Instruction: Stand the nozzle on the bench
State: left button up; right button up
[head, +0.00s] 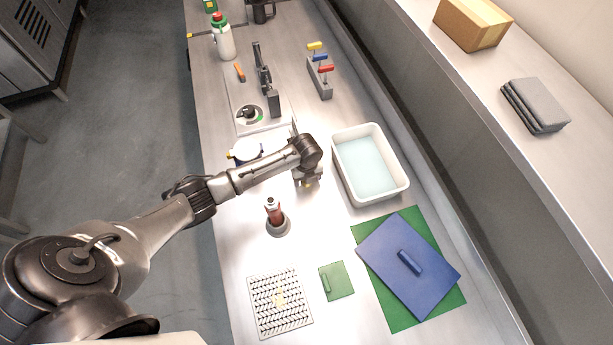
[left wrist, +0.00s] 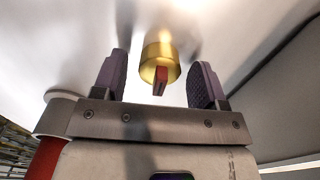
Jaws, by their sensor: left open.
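The nozzle is a short brass cylinder (left wrist: 161,62) with a small red piece at its near end, in the left wrist view. It is between the two fingers of my open left gripper (left wrist: 160,82), with a gap on each side. In the head view my left gripper (head: 308,180) is low over the bench (head: 335,235), left of the white tub. A small yellowish bit of the nozzle (head: 309,186) shows under it; the rest is hidden. I cannot tell whether the nozzle touches the bench. My right gripper is not in view.
A dark red cylinder (head: 273,211) stands in a round grey holder (head: 278,228) nearby. The white tub (head: 397,178) holds pale blue liquid. A spiky mat (head: 262,318), a small green piece (head: 337,281) and a blue board (head: 405,280) lie in front. Bare bench lies between them.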

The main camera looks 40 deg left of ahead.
pick_arm(q)
notch_tip(320, 180, up, 12)
jog(key=shift+r+p, duration=0.15)
jog(key=shift+p, duration=0.25)
dwell(0.4)
